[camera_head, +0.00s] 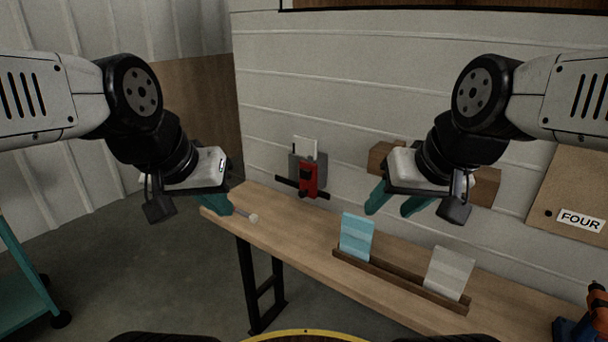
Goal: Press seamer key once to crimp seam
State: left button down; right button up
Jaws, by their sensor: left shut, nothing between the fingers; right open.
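A red and black device (309,179), perhaps the seamer, stands at the back of the wooden bench (300,225) against the panelled wall. A pale sheet (305,148) stands upright behind it. I cannot make out a key on it. My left gripper (224,210) is shut and empty over the bench's left end, left of the red device and apart from it. A small pale knob on a thin rod (253,218) shows just right of its fingertips; I cannot tell whether they touch. My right gripper (389,211) is open and empty, right of the red device.
A dark wooden rack (385,274) on the bench holds a light blue card (357,237) and a grey striped card (448,273). A wooden block (487,187) is partly hidden behind my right gripper. A board marked FOUR (578,219) and an orange drill (596,305) are at right.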

aim_at(305, 174)
jog(key=z, duration=1.6)
jog(key=k+j, duration=0.7)
jog(key=j, duration=0.2)
